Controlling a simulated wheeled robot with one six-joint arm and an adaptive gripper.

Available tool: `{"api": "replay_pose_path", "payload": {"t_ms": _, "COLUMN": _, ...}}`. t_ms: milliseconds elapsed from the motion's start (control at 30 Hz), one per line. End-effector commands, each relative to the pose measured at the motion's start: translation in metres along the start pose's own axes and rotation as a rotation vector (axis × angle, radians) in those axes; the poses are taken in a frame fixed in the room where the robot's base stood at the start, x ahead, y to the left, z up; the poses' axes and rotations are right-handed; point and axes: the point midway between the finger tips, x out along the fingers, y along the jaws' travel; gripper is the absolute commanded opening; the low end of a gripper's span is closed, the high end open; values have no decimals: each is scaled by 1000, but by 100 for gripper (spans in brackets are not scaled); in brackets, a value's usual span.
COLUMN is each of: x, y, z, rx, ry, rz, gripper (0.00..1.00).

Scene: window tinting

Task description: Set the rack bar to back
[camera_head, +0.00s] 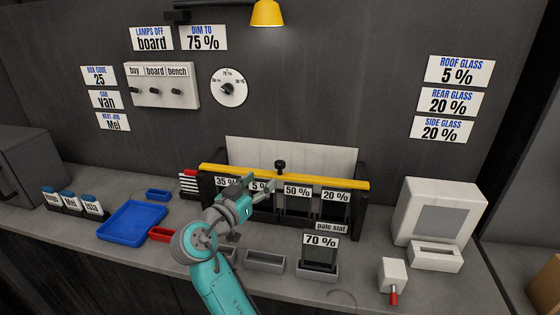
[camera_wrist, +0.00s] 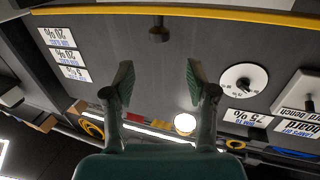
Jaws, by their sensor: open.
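The rack bar (camera_head: 320,182) is a long yellow bar across the top of the dark rack (camera_head: 362,210), in front of a pale backboard (camera_head: 300,152). A black knob (camera_head: 280,165) stands up at its middle. Slats labelled 35 %, 5 %, 50 % and 20 % (camera_head: 335,197) hang below the bar. My gripper (camera_head: 270,187) is open and empty, in front of the rack just below and left of the knob. In the wrist view, the yellow bar (camera_wrist: 230,17) and knob (camera_wrist: 159,32) show above my open fingers (camera_wrist: 158,80), apart from them.
A 70 % slat (camera_head: 320,252) stands in a holder in front of the rack. A grey tray (camera_head: 264,261), red tray (camera_head: 161,234) and blue tray (camera_head: 131,221) lie on the bench. A white machine (camera_head: 440,212) and a red-tipped block (camera_head: 392,275) are at right.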

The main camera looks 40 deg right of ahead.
Motion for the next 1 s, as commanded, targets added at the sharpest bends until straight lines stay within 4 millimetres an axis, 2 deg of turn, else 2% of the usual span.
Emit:
{"api": "replay_pose_path", "payload": {"t_ms": 167, "x": 10, "y": 1, "z": -2, "rx": 7, "ry": -1, "rz": 13, "gripper": 57}}
{"api": "replay_pose_path", "payload": {"t_ms": 500, "x": 68, "y": 2, "z": -2, "rx": 6, "ry": -2, "rz": 13, "gripper": 57}}
{"api": "replay_pose_path", "payload": {"t_ms": 700, "x": 95, "y": 1, "z": -2, "rx": 6, "ry": -1, "rz": 10, "gripper": 57}}
{"api": "replay_pose_path", "payload": {"t_ms": 1000, "x": 108, "y": 1, "z": -2, "rx": 6, "ry": -1, "rz": 9, "gripper": 57}}
